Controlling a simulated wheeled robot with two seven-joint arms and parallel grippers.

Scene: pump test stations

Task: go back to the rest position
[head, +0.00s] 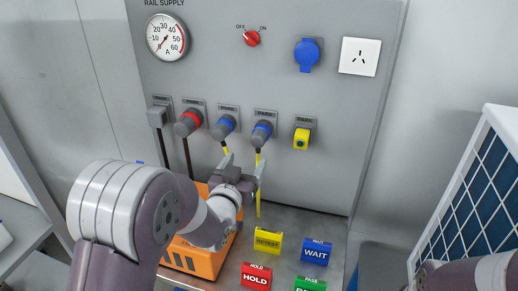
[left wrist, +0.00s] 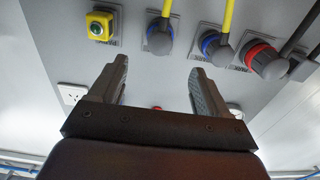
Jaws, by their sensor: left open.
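My left gripper (head: 244,165) is open in front of the grey panel, just below the row of parked plugs. Its two fingers also show in the left wrist view (left wrist: 160,78), apart with nothing between them. In the head view the fingers overlap the yellow cables hanging from two blue plugs (head: 224,126) (head: 262,131); whether they touch the cables I cannot tell. Part of my right arm (head: 470,276) shows at the lower right; its gripper is out of view.
The panel also holds a grey plug (head: 157,115), a red plug (head: 188,122), a yellow push button box (head: 302,139), a red switch (head: 252,38), a gauge (head: 167,37) and a blue socket (head: 307,54). Below are an orange unit (head: 196,260) and coloured blocks, including WAIT (head: 315,252).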

